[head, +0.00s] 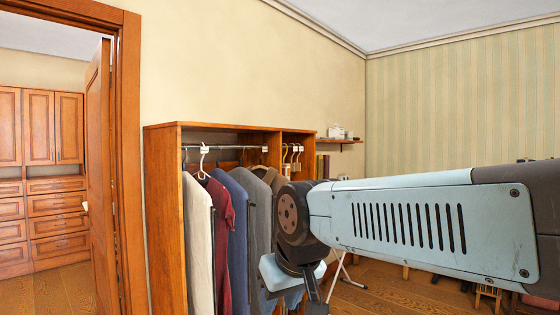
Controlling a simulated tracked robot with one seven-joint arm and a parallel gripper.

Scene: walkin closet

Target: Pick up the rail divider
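Small white pieces sit on the metal clothes rail (225,148) of the wooden wardrobe. One white piece (204,149) is at the left, above a white hanger hook. Another white piece (265,149) is near the rail's right end. Either could be the rail divider; I cannot tell which at this size. My gripper (312,293) shows only in part at the bottom, below my wrist and in front of the hanging clothes. Its fingertips are out of sight, so its opening and any contents are hidden. It is well below the rail, apart from the white pieces.
The wardrobe (165,215) holds several hanging garments, including a cream one (197,245) and a maroon shirt (221,225). My arm covers its right side. An open wooden door (100,190) stands left. A wall shelf (340,141) and furniture legs are beyond my arm.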

